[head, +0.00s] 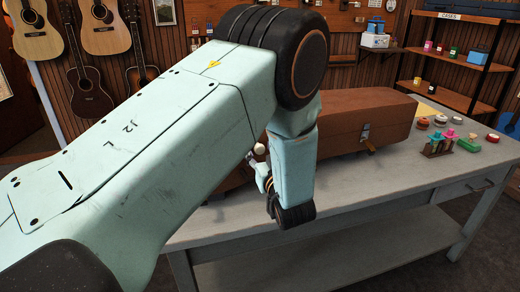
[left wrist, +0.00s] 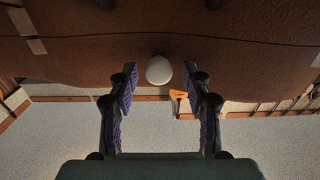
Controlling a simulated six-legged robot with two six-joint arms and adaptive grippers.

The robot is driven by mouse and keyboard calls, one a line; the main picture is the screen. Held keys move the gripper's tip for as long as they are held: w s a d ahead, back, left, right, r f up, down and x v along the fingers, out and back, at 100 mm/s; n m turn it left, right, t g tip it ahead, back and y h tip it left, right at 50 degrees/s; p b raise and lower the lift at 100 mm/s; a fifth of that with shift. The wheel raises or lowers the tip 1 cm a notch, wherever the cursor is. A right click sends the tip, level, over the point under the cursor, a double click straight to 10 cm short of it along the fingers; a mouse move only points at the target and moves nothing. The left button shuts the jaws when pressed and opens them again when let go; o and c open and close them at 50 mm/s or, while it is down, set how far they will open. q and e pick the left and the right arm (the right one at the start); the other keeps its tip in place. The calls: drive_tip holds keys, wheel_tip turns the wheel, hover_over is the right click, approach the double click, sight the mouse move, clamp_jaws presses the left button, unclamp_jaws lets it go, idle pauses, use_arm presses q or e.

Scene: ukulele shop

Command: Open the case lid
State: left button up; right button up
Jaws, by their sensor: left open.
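A long brown case (head: 385,119) lies on the pale table, its lid down. A metal latch (head: 366,131) shows on its front. My left arm covers the case's middle and much of its left part. A white round knob (head: 259,148) shows beside my forearm. In the left wrist view, the knob (left wrist: 158,69) stands out against the brown case (left wrist: 230,65), which has a dark seam across it. My left gripper (left wrist: 160,82) is open, its fingertips on either side of the knob with gaps between. My right gripper is out of view.
The pale table (head: 410,175) has free room in front of the case. To its right stand a small rack with coloured items (head: 438,146), a green object (head: 467,145) and several small round tins. Ukuleles and guitars (head: 105,28) hang on the back wall.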

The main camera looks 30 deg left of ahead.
use_arm(q)
drive_tip(key=shift+w+a+f, duration=0.15)
drive_tip(key=shift+d, duration=0.3)
drive_tip(key=c, duration=0.3)
drive_tip(key=shift+a, duration=0.15)
drive_tip(key=c, duration=0.3)
clamp_jaws()
